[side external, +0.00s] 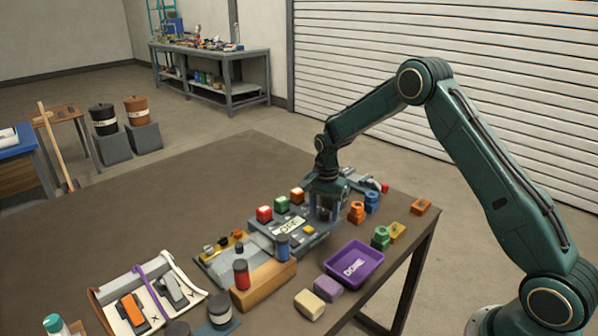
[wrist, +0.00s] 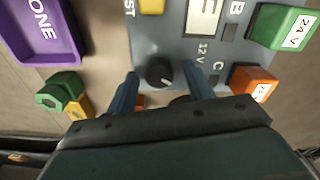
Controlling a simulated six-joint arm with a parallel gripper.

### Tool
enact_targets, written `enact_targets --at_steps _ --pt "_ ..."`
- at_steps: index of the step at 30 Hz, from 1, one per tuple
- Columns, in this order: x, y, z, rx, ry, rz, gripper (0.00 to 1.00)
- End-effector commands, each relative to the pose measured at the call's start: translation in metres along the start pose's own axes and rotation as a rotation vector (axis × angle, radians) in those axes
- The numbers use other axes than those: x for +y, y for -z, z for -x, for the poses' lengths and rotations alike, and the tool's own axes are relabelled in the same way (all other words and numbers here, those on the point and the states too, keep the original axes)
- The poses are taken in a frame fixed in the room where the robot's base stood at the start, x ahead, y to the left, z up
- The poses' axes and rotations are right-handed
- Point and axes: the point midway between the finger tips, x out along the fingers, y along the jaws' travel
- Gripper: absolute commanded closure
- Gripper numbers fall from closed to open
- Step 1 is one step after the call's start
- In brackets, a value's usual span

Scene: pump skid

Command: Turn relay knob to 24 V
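The relay knob (wrist: 158,72) is a small round black knob on the grey panel (wrist: 172,40) in the wrist view. It has a pale mark on its lower right part, and "12 V" is printed to its right. My gripper (wrist: 161,71) is open, with one blue-grey finger on each side of the knob and gaps between. Whether the fingertips are down at knob height is unclear. In the side view my gripper (side external: 324,212) points down over the right end of the panel (side external: 268,238), hiding the knob.
A green block (wrist: 285,27) marked "24 V" and an orange block (wrist: 254,85) stand right of the panel in the wrist view. A purple "DONE" tray (side external: 354,266), red block (side external: 264,213) and wooden rack (side external: 264,287) stand near the panel. The table's left rear is clear.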

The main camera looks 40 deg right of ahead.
Motion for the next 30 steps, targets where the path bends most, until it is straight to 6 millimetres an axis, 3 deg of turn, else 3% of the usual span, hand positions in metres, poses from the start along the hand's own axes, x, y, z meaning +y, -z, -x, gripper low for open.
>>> enact_targets --at_steps 8,14,30 --pt "0.000 0.000 0.001 -0.001 -0.001 0.001 0.48" --pt "0.000 0.000 0.013 0.000 0.000 0.001 0.48" --pt "0.000 0.000 0.098 0.001 0.002 0.001 0.48"
